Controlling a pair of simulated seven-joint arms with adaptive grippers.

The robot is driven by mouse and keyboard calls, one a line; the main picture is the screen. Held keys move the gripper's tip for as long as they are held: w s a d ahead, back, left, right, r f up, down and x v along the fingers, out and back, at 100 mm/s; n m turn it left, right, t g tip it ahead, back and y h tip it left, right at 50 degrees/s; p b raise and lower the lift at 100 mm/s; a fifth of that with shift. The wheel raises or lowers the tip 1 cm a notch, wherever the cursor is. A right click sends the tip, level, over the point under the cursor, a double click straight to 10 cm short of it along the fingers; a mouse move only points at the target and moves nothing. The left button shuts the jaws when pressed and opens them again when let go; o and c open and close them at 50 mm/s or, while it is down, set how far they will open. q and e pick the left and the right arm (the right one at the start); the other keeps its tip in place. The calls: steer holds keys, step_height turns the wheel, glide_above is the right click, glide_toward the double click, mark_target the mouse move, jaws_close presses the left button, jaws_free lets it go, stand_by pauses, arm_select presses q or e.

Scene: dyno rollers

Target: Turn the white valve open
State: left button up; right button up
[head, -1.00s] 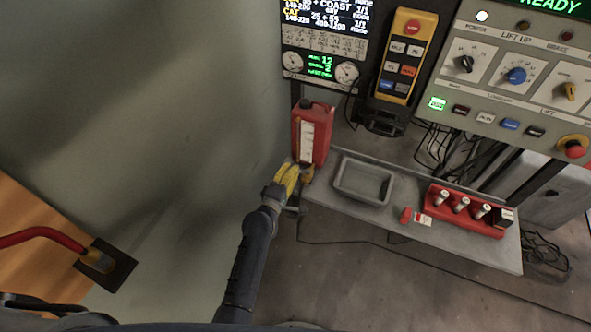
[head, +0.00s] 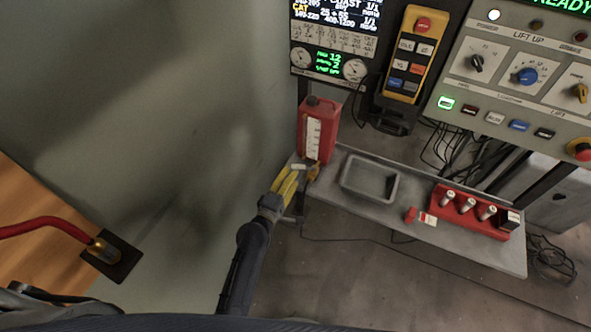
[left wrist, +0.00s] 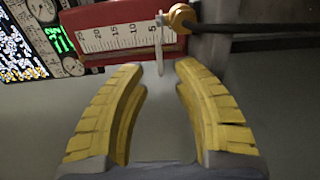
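The white valve shows in the left wrist view as a thin white lever (left wrist: 159,46) hanging down beside a yellow-brass fitting (left wrist: 180,18), in front of the scale of a red canister (left wrist: 110,38). In the head view the valve is a small white bar (head: 298,167) at the foot of the red canister (head: 316,130). My left gripper (head: 291,175) has yellow fingers and points at the valve. In the left wrist view its fingers (left wrist: 158,66) are open, with the lever's lower end between the tips in the picture. I cannot tell whether they touch it. My right gripper is not in view.
A grey shelf (head: 415,225) carries the canister, a grey tray (head: 370,180) and a red holder (head: 470,212) with white-topped items. Control panels stand behind. A dark hose (left wrist: 255,28) runs right from the fitting. A grey wall fills the left side.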

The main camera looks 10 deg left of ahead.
arm_select(q)
steer(key=v, duration=0.6)
steer(key=shift+s, duration=0.3)
